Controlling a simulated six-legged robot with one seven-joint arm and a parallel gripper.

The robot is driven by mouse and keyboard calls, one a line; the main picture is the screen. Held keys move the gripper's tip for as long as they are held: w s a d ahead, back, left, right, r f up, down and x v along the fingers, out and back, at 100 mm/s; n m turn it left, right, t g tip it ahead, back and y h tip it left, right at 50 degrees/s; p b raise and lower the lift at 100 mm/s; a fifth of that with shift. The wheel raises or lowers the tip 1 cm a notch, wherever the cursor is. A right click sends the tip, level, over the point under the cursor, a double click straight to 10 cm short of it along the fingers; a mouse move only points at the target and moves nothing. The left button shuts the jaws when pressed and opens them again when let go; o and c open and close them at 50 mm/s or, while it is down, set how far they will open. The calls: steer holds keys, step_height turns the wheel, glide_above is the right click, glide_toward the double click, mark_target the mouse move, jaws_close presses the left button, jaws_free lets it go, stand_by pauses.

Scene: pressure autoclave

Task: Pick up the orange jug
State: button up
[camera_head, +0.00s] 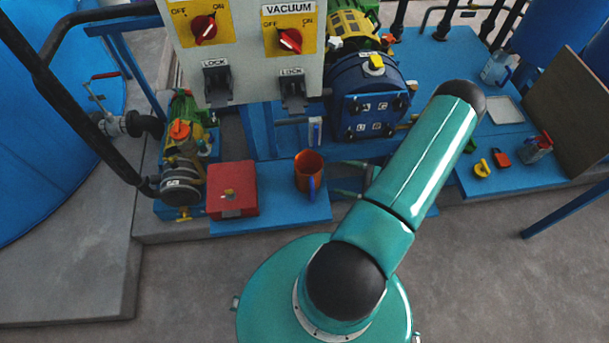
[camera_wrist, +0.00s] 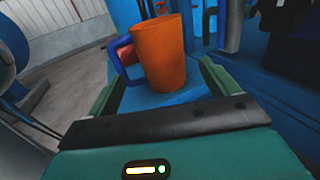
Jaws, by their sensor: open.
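The orange jug (camera_head: 309,166) stands upright on a blue platform, its blue handle facing the front in the head view. The jug also shows in the wrist view (camera_wrist: 163,52), with the handle on its left side. My gripper (camera_wrist: 160,88) is open and empty. Its two green fingers lie left and right of the jug's lower part in the picture, and the jug appears just beyond or between the tips; exact depth is hard to tell. In the head view, my arm hides most of the gripper, with teal parts showing right of the jug.
A red box (camera_head: 231,190) sits left of the jug on the blue platform (camera_head: 283,212). A control panel (camera_head: 248,50) with red knobs hangs above and behind. A blue tank unit (camera_head: 368,95) stands behind right. A yellow padlock (camera_head: 482,168) and a red one (camera_head: 501,157) lie far right.

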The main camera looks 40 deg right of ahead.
steer(key=x, duration=0.8)
steer(key=shift+a, duration=0.15)
glide_above(305, 170)
steer(key=s+a, duration=0.2)
steer(key=s, duration=0.1)
steer(key=shift+w+a+f, duration=0.2)
steer(key=shift+w+f, duration=0.05)
steer(key=c, duration=0.8)
